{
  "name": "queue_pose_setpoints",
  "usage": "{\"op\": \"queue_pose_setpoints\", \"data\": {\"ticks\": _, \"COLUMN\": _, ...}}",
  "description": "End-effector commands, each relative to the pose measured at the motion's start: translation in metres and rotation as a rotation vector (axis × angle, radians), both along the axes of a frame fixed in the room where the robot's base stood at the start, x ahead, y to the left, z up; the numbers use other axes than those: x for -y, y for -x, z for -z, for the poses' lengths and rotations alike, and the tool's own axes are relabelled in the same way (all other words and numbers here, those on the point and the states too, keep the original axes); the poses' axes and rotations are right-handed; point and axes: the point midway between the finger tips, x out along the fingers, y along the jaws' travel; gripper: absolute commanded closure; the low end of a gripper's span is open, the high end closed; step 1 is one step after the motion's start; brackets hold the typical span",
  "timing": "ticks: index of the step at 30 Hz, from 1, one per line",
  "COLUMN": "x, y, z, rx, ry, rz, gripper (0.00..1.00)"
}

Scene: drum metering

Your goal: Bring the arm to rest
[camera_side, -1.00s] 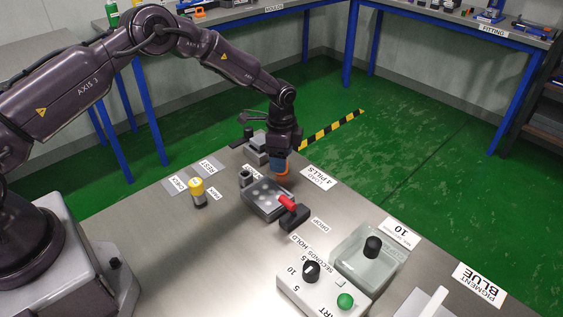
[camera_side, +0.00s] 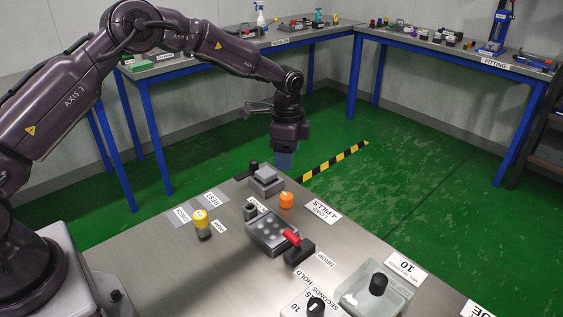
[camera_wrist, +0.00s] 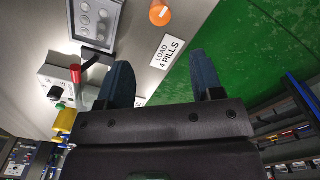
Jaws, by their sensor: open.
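My gripper (camera_side: 284,160) hangs in the air above the far edge of the steel table (camera_side: 215,272), its fingers pointing down. In the wrist view its two dark blue fingers (camera_wrist: 165,80) are spread apart with nothing between them. A small orange round container (camera_side: 286,200) stands on the table below my gripper, apart from it, by the "LOAD 4 PILLS" label (camera_side: 321,211). It also shows at the top of the wrist view (camera_wrist: 160,13).
A grey tray with round wells (camera_side: 268,236) and a red-handled lever (camera_side: 292,238) sit mid-table. A yellow-topped cylinder (camera_side: 202,222), a clear box with a black knob (camera_side: 378,284) and a grey block (camera_side: 266,180) stand around. The air around my gripper is clear.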

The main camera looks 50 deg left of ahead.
Motion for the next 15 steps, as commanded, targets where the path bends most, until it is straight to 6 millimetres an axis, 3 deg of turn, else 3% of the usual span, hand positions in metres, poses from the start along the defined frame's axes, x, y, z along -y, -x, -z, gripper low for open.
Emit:
{"op": "queue_pose_setpoints", "data": {"ticks": 3, "x": 0.001, "y": 0.001, "z": 0.002, "rx": -0.001, "ry": 0.006, "rz": -0.075, "gripper": 0.40}}
{"op": "queue_pose_setpoints", "data": {"ticks": 5, "x": 0.005, "y": 0.015, "z": 0.014, "rx": -0.043, "ry": 0.012, "rz": -0.142, "gripper": 0.40}}
{"op": "queue_pose_setpoints", "data": {"ticks": 7, "x": 0.006, "y": 0.032, "z": 0.012, "rx": -0.071, "ry": 0.009, "rz": -0.224, "gripper": 0.40}}
{"op": "queue_pose_setpoints", "data": {"ticks": 15, "x": 0.009, "y": 0.090, "z": -0.055, "rx": -0.044, "ry": -0.027, "rz": -0.481, "gripper": 0.40}}
